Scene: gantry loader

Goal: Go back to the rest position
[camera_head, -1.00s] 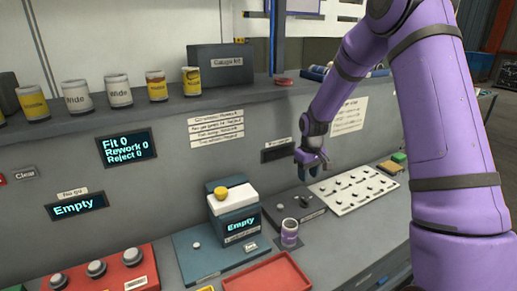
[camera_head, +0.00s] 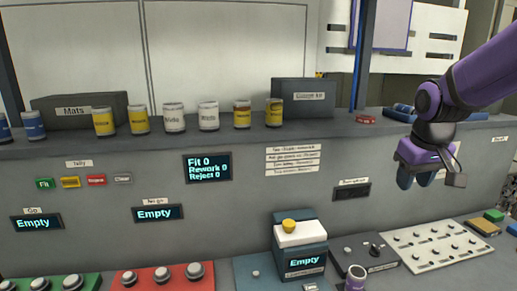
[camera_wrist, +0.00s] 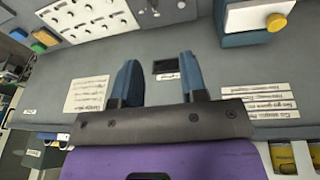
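My gripper (camera_head: 418,182) is at the right in the head view, raised in front of the back panel and above the bench. Its two blue fingers point down and are spread apart with nothing between them. In the wrist view my gripper (camera_wrist: 157,80) also shows the fingers apart and empty, with the grey panel behind. My purple arm reaches in from the right edge of the head view.
A white pegged board (camera_head: 437,246) lies at the right. Several cans line the shelf (camera_head: 222,133). Air around my gripper looks clear.

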